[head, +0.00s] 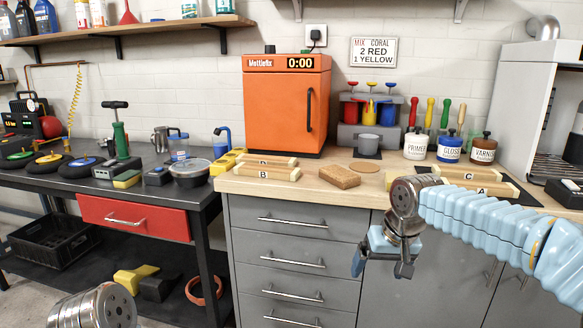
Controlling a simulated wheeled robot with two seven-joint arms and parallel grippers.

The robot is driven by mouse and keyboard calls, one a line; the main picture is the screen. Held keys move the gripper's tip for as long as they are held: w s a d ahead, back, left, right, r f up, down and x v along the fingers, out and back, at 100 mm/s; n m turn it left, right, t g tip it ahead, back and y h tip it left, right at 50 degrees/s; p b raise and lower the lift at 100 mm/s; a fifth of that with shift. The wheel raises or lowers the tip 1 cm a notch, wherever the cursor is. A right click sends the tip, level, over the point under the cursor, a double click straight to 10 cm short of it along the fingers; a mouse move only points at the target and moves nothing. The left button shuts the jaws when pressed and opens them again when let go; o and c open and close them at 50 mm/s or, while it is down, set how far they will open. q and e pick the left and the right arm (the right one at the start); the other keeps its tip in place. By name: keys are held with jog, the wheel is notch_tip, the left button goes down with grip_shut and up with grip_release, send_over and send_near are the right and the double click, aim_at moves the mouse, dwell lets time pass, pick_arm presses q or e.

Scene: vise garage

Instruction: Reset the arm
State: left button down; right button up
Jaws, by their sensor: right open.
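My right arm comes in from the right in a pale blue ribbed sleeve. Its gripper (381,266) hangs fingers-down in front of the grey cabinet, below the wooden worktop edge. It is open and I see nothing between its fingers. Of my left arm only a metal wrist part shows at the bottom left edge; its fingers are out of the frame.
On the worktop (290,186) stand an orange oven (275,110), a brown block (339,176), wooden bars and labelled jars (449,147). At left is a dark bench with a red drawer (134,217). The air before the drawer cabinet (290,250) is clear.

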jog(key=s+a+f+g+y, duration=0.1)
jog(key=s+a+f, duration=0.15)
jog(key=f, duration=0.75)
jog(key=s+a+f+y, duration=0.1)
jog(key=a+f, duration=0.2)
jog(key=f, duration=0.7)
jog(key=s+a+f+g+y, duration=0.1)
jog(key=s+a+f, duration=0.1)
jog(key=f, duration=0.7)
jog(key=s+f+m, duration=0.1)
jog(key=s+f, duration=1.3)
jog(key=s, duration=0.2)
jog(key=shift+s+a+m, duration=0.3)
jog(key=shift+a+m, duration=0.05)
jog(key=shift+m, duration=0.05)
